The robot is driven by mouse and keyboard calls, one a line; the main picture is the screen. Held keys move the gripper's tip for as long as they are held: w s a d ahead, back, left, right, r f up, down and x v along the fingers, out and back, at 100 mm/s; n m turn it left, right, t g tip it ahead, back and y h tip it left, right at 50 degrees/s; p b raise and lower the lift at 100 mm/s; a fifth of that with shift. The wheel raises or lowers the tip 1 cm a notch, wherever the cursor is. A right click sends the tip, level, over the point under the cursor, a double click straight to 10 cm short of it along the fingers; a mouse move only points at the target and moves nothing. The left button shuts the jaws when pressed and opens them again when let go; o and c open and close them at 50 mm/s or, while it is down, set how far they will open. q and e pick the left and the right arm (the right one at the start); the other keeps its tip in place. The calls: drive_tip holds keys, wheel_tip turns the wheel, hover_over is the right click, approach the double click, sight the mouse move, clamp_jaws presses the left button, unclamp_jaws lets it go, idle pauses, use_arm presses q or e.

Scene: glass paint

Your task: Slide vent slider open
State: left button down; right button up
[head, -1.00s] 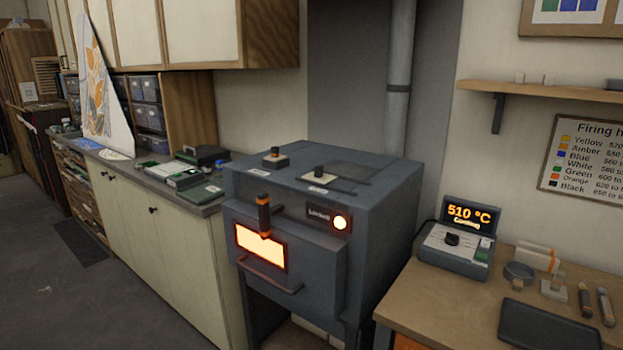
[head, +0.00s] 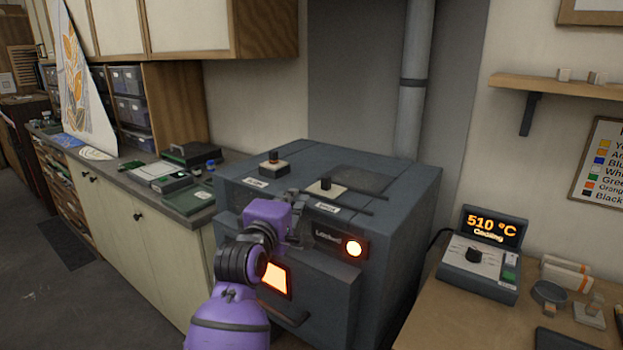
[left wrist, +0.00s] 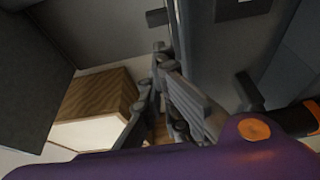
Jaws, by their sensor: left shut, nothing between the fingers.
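The kiln (head: 400,200) is a dark grey box with a glowing window (head: 274,279). On its top are two dark knobs: a left knob (head: 273,157) on a grey block, and a right knob (head: 325,182) on a pale plate beside a thin dark rail. Each has a small white label in front, too small to read surely, so I cannot tell which is the vent slider. My left gripper (head: 300,196) is shut and empty at the kiln's top front edge, just left of the right knob. Its fingers also show in the left wrist view (left wrist: 160,55). My right gripper is not in view.
A lit indicator (head: 354,248) and a "Locked" sign are on the kiln front. A controller (head: 483,255) reading 510 °C stands on the right bench. A counter (head: 133,165) with green boxes runs left. A flue pipe (head: 413,90) rises behind the kiln.

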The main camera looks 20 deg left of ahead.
sight(305, 190)
use_arm(q)
drive_tip(key=w, duration=0.8)
drive_tip(key=shift+w+d+r, duration=0.15)
drive_tip(key=shift+w, duration=0.8)
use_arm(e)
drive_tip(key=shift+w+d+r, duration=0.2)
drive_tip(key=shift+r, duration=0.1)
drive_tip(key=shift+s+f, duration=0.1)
